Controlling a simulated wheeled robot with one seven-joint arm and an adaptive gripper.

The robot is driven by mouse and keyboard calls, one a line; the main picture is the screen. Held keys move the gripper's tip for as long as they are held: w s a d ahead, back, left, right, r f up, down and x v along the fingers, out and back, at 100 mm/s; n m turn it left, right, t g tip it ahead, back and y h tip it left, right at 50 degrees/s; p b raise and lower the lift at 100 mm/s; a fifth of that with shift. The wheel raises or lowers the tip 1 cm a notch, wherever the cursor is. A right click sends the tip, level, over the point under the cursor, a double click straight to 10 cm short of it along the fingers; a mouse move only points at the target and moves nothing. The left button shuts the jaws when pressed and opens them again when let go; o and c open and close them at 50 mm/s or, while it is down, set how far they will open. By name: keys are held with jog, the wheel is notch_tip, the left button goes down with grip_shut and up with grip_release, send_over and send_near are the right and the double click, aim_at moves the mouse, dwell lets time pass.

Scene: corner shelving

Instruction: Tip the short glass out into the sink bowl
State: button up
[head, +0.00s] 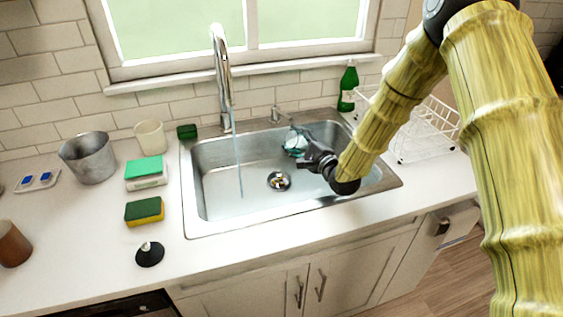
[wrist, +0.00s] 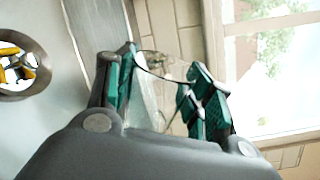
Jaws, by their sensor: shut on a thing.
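My gripper (head: 306,149) is over the right back part of the sink bowl (head: 222,185). In the wrist view its teal-padded fingers (wrist: 160,90) are shut on a clear short glass (wrist: 150,96). The glass shows only faintly between the pads, and in the head view it is mostly hidden by the fingers. The wrist view is rolled well over to one side, with the drain (wrist: 14,68) at left and the window at right. The glass appears tilted over with the gripper; I cannot tell whether anything is in it.
A faucet (head: 222,75) runs a thin stream into the bowl, left of my gripper. A green bottle (head: 347,88) and white dish rack (head: 425,130) stand at right. Sponges (head: 144,211), a metal pot (head: 90,158), a cream cup (head: 151,137) and a black stopper (head: 149,254) are on the left counter.

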jog(key=shift+r+n, duration=0.1)
jog(key=shift+n, duration=0.3)
jog(key=shift+s+a+n+b, duration=0.1)
jog(key=shift+a+n+b, duration=0.1)
jog(key=shift+n+b, duration=0.3)
jog(key=shift+d+r, duration=0.1)
jog(key=shift+r, duration=0.1)
jog(key=shift+s+a+f+n+b, duration=0.4)
jog(key=shift+a+f+n+b, duration=0.3)
jog(key=shift+n, duration=0.4)
jog(key=shift+r+n, duration=0.3)
jog(key=shift+s, duration=0.1)
jog(key=shift+a+n, duration=0.1)
jog(key=shift+n, duration=0.4)
